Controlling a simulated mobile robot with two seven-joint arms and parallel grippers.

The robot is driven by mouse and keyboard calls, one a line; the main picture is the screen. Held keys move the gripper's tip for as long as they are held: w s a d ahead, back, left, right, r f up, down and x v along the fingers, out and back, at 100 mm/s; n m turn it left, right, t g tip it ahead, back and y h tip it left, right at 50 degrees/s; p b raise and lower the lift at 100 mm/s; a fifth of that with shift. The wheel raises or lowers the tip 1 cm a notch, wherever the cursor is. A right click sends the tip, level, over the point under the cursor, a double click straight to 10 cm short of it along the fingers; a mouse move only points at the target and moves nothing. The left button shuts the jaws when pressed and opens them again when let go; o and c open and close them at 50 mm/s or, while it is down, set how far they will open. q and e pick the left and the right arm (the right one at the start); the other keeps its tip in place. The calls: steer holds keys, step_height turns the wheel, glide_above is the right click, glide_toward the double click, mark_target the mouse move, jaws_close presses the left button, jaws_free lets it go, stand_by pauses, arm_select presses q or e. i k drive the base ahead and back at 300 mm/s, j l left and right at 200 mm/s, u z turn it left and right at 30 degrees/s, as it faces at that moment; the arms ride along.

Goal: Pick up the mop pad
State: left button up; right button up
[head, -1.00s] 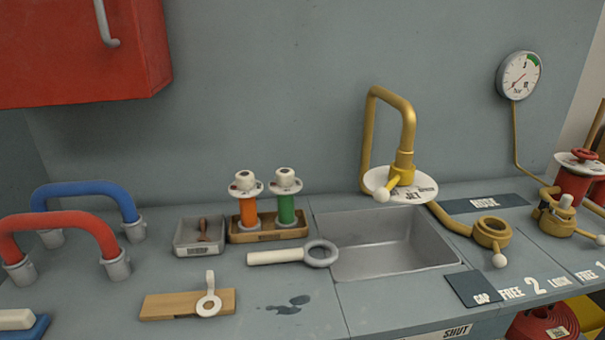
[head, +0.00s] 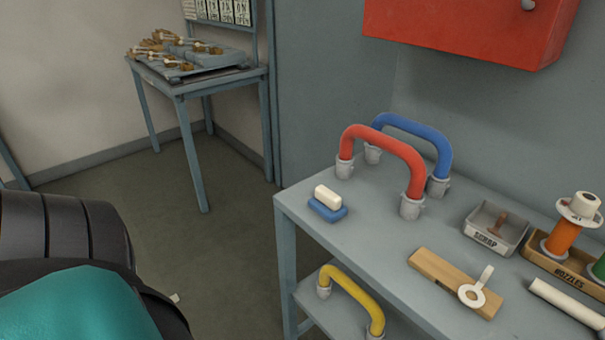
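A small blue pad with a white block on top (head: 328,203), which looks like the mop pad, lies at the left end of the grey counter (head: 360,240). It is close to the counter's left edge and in front of the red hose loop. Nothing is touching its top. Neither of my grippers shows in the head view.
Red (head: 385,150) and blue (head: 420,133) hose loops stand behind the pad. A grey tray (head: 497,229), a wooden board with a white ring tool (head: 440,270) and a nozzle rack (head: 565,264) are to the right. A yellow loop (head: 352,292) sits on the lower shelf. A side table (head: 200,88) stands at the back left.

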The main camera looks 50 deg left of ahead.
mark_target(327, 204)
steer(key=u, duration=1.25)
steer(key=i+j+z, duration=0.1)
steer(key=z, duration=2.3)
steer(key=k+j, duration=0.1)
steer(key=j, duration=0.25)
steer(key=k+j, duration=0.15)
steer(key=j, duration=0.15)
steer(key=k+j, duration=0.1)
steer(key=j, duration=0.25)
steer(key=k+j, duration=0.15)
steer(key=j, duration=0.2)
steer(key=k+j, duration=0.1)
steer(key=j, duration=0.2)
